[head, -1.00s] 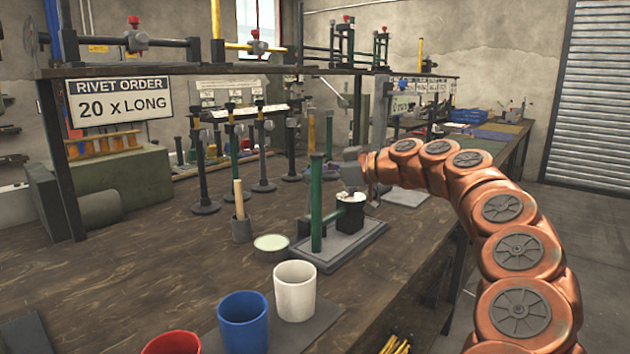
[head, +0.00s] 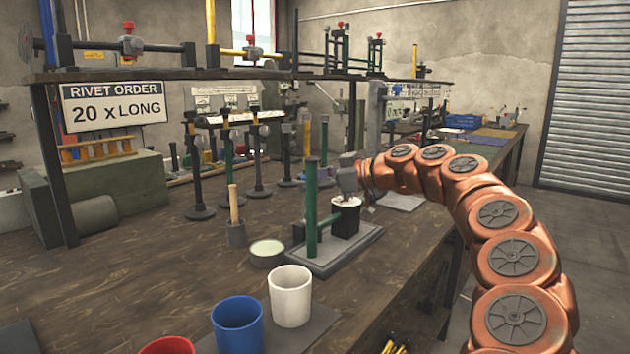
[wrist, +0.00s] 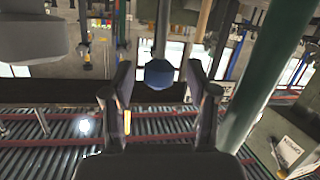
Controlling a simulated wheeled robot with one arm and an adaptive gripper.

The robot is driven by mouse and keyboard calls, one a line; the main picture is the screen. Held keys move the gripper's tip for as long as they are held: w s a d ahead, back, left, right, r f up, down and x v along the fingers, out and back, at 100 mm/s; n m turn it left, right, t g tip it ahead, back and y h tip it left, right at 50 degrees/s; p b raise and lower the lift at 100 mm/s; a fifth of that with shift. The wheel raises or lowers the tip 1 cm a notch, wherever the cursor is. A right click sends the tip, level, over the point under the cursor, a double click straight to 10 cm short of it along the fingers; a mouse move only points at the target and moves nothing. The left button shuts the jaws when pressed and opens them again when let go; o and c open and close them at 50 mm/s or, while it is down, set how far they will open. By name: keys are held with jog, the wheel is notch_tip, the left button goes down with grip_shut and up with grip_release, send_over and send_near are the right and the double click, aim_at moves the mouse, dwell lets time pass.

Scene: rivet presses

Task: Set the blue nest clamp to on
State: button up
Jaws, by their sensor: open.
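A round blue knob (wrist: 159,74) shows in the wrist view between the two fingers of my gripper (wrist: 160,92). I take it for the handle of the blue nest clamp; the rest of the clamp cannot be made out. The fingers are spread with a gap on each side of the knob. In the head view my gripper (head: 349,182) is at the press with the green post (head: 311,205), just above a black block with a white top (head: 347,218). The blue knob is hidden in the head view.
The green post (wrist: 268,70) rises close right of my gripper in the wrist view. On the bench, a white cup (head: 290,296), a blue cup (head: 238,325) and a red cup (head: 168,346) stand in front of the press. Several dark stands (head: 258,160) are behind it.

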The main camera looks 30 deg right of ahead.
jog(key=v, duration=1.2)
dwell(0.5)
